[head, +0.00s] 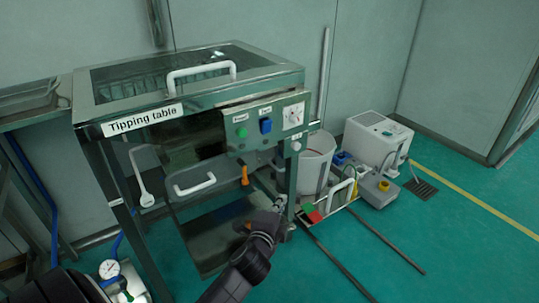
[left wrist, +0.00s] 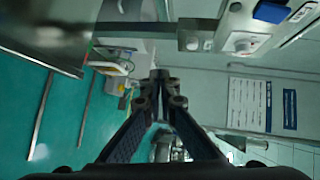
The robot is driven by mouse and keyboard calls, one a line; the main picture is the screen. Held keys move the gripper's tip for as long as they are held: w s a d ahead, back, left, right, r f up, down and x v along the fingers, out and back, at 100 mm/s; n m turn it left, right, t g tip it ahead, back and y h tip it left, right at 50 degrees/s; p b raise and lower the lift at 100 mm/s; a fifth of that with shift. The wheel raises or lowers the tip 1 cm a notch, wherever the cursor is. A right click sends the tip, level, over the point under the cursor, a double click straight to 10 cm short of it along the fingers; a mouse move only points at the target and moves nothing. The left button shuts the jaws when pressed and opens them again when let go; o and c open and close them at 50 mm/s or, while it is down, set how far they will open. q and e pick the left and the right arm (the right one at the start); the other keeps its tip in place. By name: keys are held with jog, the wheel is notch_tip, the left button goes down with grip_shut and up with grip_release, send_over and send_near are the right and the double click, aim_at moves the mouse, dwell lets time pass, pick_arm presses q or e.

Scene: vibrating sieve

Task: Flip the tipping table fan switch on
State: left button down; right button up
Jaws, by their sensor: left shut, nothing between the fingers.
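The tipping table (head: 142,117) stands at the centre-left of the head view. The small labels are too small to read.
A white handle (head: 194,186) and an orange lever (head: 244,175) sit below the panel. A white bucket (head: 316,160), a white box unit (head: 377,139) and other equipment stand at the right. The green floor is open at front right.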

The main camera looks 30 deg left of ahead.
aim_at(272, 124)
pick_arm(q)
notch_tip(272, 124, up, 14)
jog(key=s+a+m+t+y+b, duration=0.1)
jog(key=s+a+t+y+b, duration=0.1)
jog(key=t+y+b, duration=0.1)
jog(key=shift+s+a+m+b, duration=0.15)
jog(key=shift+a+m+b, duration=0.2)
jog(key=shift+b, duration=0.25)
pick_arm(e)
notch_tip(272, 124, up, 11)
jog(key=t+y, duration=0.1)
jog(key=t, duration=0.2)
jog(key=shift+s+r, duration=0.15)
jog(key=shift+s, duration=0.15)
pick_arm(q)
jog(key=shift+r, duration=0.1)
pick_arm(e)
jog(key=shift+a, duration=0.1)
